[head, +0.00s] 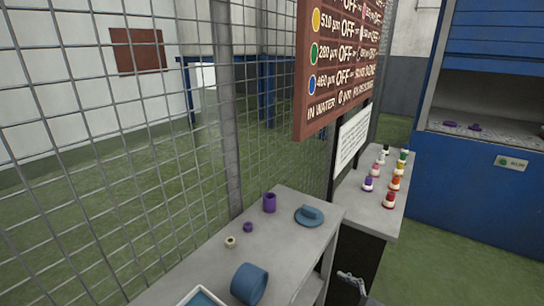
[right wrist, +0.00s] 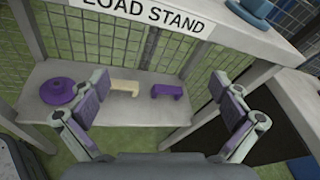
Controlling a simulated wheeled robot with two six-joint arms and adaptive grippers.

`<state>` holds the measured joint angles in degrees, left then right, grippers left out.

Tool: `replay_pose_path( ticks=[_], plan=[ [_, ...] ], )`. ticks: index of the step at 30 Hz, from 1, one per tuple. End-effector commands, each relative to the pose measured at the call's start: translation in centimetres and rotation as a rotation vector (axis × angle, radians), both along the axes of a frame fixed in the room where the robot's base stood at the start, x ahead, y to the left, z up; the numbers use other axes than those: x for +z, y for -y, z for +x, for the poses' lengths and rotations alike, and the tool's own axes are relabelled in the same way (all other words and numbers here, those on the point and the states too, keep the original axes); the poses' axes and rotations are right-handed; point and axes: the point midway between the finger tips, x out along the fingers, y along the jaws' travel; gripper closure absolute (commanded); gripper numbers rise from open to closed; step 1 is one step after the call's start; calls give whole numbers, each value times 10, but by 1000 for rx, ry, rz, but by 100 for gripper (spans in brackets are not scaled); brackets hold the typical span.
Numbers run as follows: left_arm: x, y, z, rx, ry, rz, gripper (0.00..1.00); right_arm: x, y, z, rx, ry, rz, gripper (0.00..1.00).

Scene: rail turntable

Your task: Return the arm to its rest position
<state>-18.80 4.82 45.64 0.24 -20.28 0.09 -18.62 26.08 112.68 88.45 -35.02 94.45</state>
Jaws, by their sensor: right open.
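My right gripper (right wrist: 157,86) is open in the right wrist view, with nothing between its fingers. Part of it also shows at the bottom edge of the head view (head: 352,284). It is in front of a stand labelled LOAD STAND (right wrist: 150,17). On the stand's lower shelf (right wrist: 130,105) lie a purple flanged disc (right wrist: 62,93), a cream bracket (right wrist: 124,87) and a purple bracket (right wrist: 168,91). The gripper appears apart from all of them. My left gripper is in neither view.
A grey tabletop (head: 290,240) holds a blue cylinder (head: 249,284), a blue lidded piece (head: 309,215), a purple cylinder (head: 269,202) and small rings. A side table (head: 350,205) carries several coloured bottles. A wire fence (head: 110,130) stands left; a blue cabinet (head: 475,200) stands right.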

Motion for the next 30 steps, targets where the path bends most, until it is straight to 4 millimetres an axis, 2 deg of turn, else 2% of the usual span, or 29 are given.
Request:
replay_pose_path(
  ticks=[1, 4, 7, 9, 11, 12, 14, 15, 18, 21, 22, 25, 30],
  plan=[
    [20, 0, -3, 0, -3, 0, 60, -29, 23, 4, -41, 1, -151, 0],
    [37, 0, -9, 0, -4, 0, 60, -106, 66, -7, -48, 4, -504, 0],
    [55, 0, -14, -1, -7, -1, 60, -179, 103, -42, 48, -15, -863, 0],
    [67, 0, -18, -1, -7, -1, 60, -225, 123, -80, 186, -30, -1100, 0],
    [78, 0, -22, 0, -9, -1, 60, -260, 134, -120, 348, -38, -1284, 0],
    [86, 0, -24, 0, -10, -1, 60, -280, 139, -150, 478, -35, -1393, 0],
    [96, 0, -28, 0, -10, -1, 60, -304, 142, -197, 700, -15, -1529, 0],
    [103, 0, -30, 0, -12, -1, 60, -317, 142, -229, 854, 11, -1597, 0],
    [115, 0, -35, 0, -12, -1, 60, -338, 133, -298, 1219, 110, -1690, 0],
    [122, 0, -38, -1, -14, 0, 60, -347, 123, -348, 1490, 220, -1707, 0],
    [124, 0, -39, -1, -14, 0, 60, -348, 121, -359, 1548, 248, -1706, 0],
    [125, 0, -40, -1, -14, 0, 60, -352, 115, -380, 1668, 313, -1697, 0],
    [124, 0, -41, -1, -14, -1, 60, -354, 114, -386, 1701, 333, -1695, 0]
  ],
)
